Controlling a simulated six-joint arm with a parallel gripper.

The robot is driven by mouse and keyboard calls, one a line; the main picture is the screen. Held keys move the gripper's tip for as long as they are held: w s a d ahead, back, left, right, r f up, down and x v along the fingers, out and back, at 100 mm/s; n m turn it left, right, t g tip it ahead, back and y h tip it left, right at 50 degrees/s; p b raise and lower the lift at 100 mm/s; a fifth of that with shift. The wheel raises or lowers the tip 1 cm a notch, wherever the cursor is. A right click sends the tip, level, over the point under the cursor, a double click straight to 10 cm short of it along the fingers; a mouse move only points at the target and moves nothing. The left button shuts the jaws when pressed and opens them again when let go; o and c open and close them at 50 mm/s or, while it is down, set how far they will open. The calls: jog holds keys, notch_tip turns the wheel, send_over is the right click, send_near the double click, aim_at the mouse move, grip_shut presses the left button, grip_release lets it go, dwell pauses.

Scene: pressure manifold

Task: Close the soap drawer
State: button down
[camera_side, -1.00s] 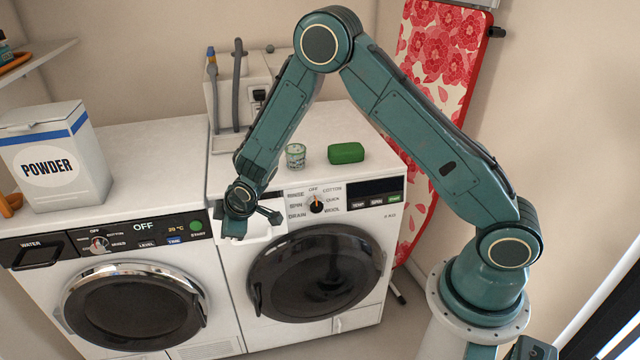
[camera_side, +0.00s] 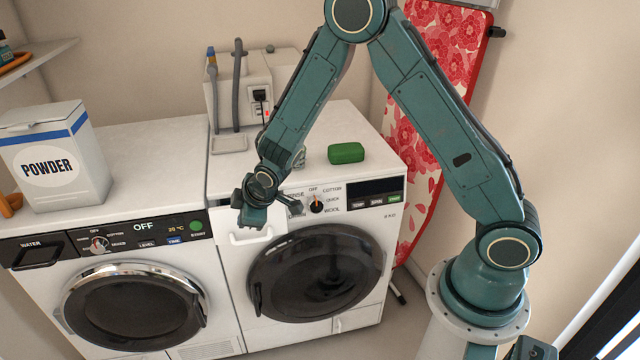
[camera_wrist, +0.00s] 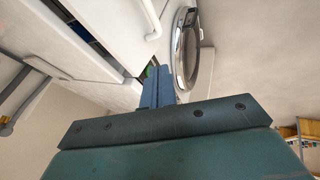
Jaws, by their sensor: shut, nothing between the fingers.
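The soap drawer (camera_side: 268,232) is at the upper left of the right-hand washing machine (camera_side: 228,190). It stands out from the front, with a white handle (camera_side: 250,237) on its face. The handle also shows at the top of the wrist view (camera_wrist: 153,20). My gripper (camera_side: 252,216) is just above the drawer front in the side view and hides its upper part. In the wrist view my fingers (camera_wrist: 158,84) are together with nothing between them. I cannot tell whether they touch the drawer.
A left-hand washing machine (camera_side: 135,280) stands close beside, with a powder box (camera_side: 55,160) on top. A green soap bar (camera_side: 346,153) lies on the right-hand machine. Its control knob (camera_side: 316,206) is right of my gripper. A cup behind my forearm is mostly hidden.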

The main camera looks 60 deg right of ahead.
aim_at(235, 213)
jog(key=shift+f, duration=0.1)
jog(key=x, duration=0.3)
jog(key=d+x, duration=0.1)
jog(key=x, duration=0.3)
jog(key=w+x, duration=0.1)
jog(key=x, duration=0.3)
jog(key=shift+w+d, duration=0.15)
jog(key=shift+d, duration=0.3)
jog(key=shift+w+d, duration=0.45)
jog(key=w+d, duration=0.3)
jog(key=shift+w+d, duration=0.1)
jog(key=shift+w, duration=0.05)
